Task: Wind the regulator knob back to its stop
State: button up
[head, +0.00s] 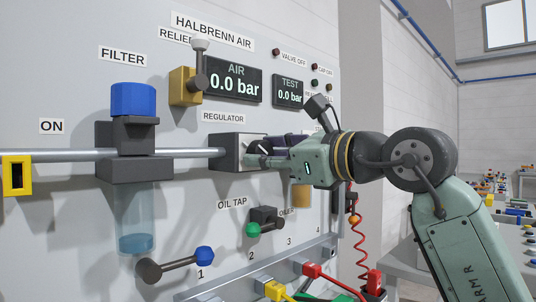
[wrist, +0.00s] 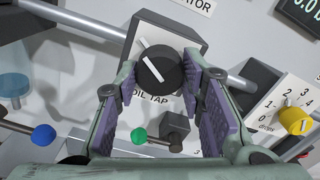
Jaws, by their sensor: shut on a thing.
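The regulator knob (wrist: 170,66) is a round black knob with a white pointer line, on the grey face of the regulator box (head: 223,151). In the wrist view the pointer line slants toward the upper left, and a short white mark shows on the face near the knob's upper left. My gripper (wrist: 160,72) has its two purple-padded fingers on either side of the knob and is shut on it. In the head view my gripper (head: 262,150) reaches the box from the right and hides most of the knob. The AIR display (head: 234,84) reads 0.0 bar.
The filter (head: 133,100) with its blue cap stands left on the pipe. The relief valve (head: 185,86) is above the regulator. The oil tap (head: 265,222) with a green-ended lever is below. The TEST display (head: 289,91) reads 0.0 bar. A yellow dial (wrist: 296,121) is to the right.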

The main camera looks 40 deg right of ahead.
jog(key=n, duration=0.3)
jog(key=shift+n, duration=0.4)
jog(key=n, duration=0.4)
jog(key=shift+n, duration=0.3)
jog(key=n, duration=0.3)
jog(key=shift+d+r+p, duration=0.1)
jog(key=shift+p, duration=0.25)
jog(key=shift+n, duration=2.2)
jog(key=o, duration=1.1)
jog(key=shift+o, duration=0.2)
jog(key=s, duration=1.2)
jog(key=shift+d, duration=0.45)
